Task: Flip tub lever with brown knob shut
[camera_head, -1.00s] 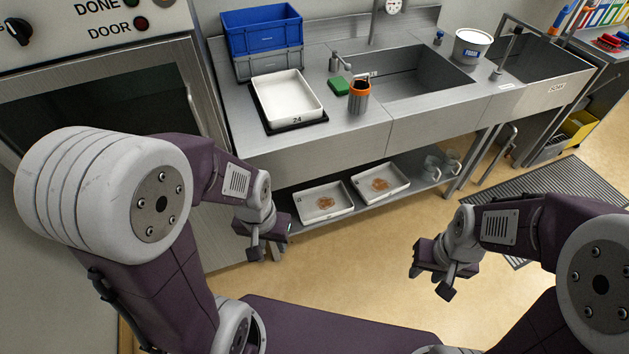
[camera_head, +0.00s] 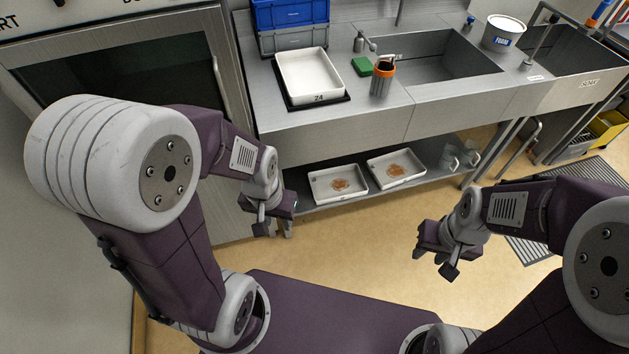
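The steel tub marked SOAK (camera_head: 588,83) is at the far right of the counter. A grey bent bar or pipe (camera_head: 522,150) shows below the counter near it; I cannot tell whether it is a lever. No brown knob can be made out. My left gripper (camera_head: 275,230) is empty, its fingers apart, over the floor in front of the lower shelf. My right gripper (camera_head: 434,258) is also empty with fingers apart, over open floor, well short of the tub.
The counter holds a white tray (camera_head: 310,76), blue crate (camera_head: 290,12), orange-rimmed container (camera_head: 382,78), green sponge (camera_head: 362,66) and white bucket (camera_head: 503,32). Two trays sit on the lower shelf (camera_head: 330,205). A floor grate (camera_head: 540,245) lies at right. The dryer (camera_head: 120,75) stands left. Middle floor is clear.

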